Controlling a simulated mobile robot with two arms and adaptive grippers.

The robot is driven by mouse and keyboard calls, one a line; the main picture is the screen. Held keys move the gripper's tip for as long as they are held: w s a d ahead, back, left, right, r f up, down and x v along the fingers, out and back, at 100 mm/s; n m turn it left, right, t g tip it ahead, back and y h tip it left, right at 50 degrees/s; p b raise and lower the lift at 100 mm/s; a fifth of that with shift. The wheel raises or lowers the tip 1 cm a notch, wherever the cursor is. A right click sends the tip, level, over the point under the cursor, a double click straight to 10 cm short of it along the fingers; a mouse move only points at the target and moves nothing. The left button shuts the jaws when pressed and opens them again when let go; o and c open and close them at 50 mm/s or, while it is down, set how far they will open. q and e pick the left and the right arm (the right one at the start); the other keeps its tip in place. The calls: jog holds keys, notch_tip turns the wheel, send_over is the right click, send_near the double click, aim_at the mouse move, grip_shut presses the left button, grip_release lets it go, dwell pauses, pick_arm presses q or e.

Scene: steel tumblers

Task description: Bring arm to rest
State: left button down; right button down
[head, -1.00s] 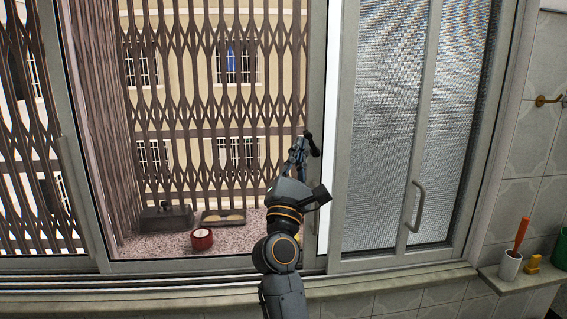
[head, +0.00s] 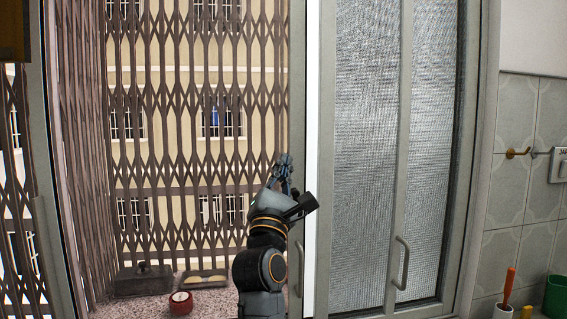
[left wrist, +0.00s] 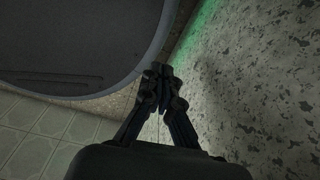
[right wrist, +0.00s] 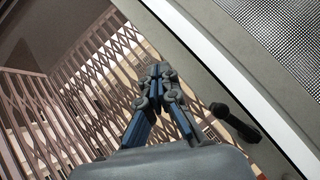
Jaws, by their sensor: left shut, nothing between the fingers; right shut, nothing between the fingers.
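My right arm rises in front of the window in the head view, and its gripper (head: 284,163) points up beside the window frame. In the right wrist view the right gripper's fingers (right wrist: 160,75) are together with nothing between them. My left gripper (left wrist: 158,75) shows only in the left wrist view. Its fingers are together and empty, close to a speckled surface (left wrist: 265,90) and a dark rounded shape (left wrist: 75,40). My left arm is not in the head view.
A dark folding grille (head: 180,130) stands beyond the open window part. A red round container (head: 181,303), a dark box (head: 142,280) and a shallow tray (head: 204,279) sit on the sill. A frosted glass panel (head: 365,150) with a handle (head: 401,262) is right of my right arm.

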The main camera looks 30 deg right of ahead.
jog(key=shift+r, duration=0.65)
